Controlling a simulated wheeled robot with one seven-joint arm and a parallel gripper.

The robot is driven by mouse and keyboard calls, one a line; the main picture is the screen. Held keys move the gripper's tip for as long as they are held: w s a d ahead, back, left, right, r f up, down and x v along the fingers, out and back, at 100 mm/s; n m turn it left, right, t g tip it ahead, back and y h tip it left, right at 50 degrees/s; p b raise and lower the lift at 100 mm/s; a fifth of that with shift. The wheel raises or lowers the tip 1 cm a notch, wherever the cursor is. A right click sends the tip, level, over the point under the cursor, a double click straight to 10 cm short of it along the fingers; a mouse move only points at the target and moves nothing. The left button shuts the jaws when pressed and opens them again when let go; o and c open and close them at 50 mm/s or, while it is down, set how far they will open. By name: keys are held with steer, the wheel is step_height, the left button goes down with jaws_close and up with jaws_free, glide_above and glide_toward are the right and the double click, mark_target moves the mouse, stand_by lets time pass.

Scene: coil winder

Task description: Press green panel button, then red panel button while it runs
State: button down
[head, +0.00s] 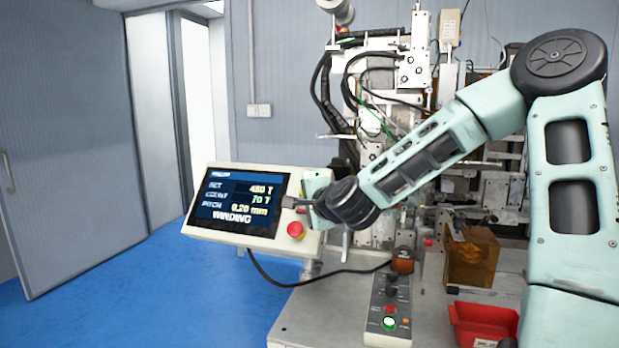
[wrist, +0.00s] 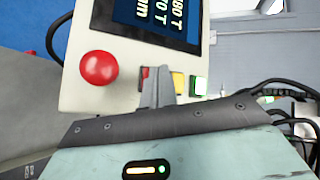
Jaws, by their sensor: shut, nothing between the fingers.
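The control panel (head: 265,241) carries a screen (head: 238,203) that reads "WINDING" with a count of about 70 T. In the wrist view, a small red button (wrist: 145,72), a yellow button (wrist: 178,82) and a bright green button (wrist: 198,86) sit in a row beside the screen. My gripper (wrist: 156,72) is shut and empty, with its tips over the red and yellow end of the row, partly hiding both. I cannot tell if the tips touch the red button.
A large red mushroom knob (head: 296,230) sticks out of the panel close to my gripper; it also shows in the wrist view (wrist: 99,67). A lower button box (head: 389,320) and a red bin (head: 483,325) stand on the bench. The winding machine (head: 400,110) stands behind my arm.

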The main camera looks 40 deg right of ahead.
steer(key=shift+w+d+f, duration=0.2)
steer(key=shift+f, duration=0.1)
steer(key=shift+w+d+f, duration=0.2)
steer(key=shift+d+f, duration=0.05)
steer(key=shift+d, duration=0.05)
stand_by(0.8)
steer(key=shift+r, duration=0.1)
steer(key=shift+s+a+r+p, duration=0.4)
steer(key=shift+a+r, duration=0.05)
steer(key=shift+a, duration=0.05)
stand_by(0.4)
steer(key=s+a+r+p, duration=0.1)
steer(key=p, duration=0.1)
steer(key=s+a+r+p, duration=0.1)
steer(key=a+r, duration=0.1)
steer(key=shift+s+r+p, duration=0.15)
steer(key=shift+p, duration=0.2)
stand_by(0.4)
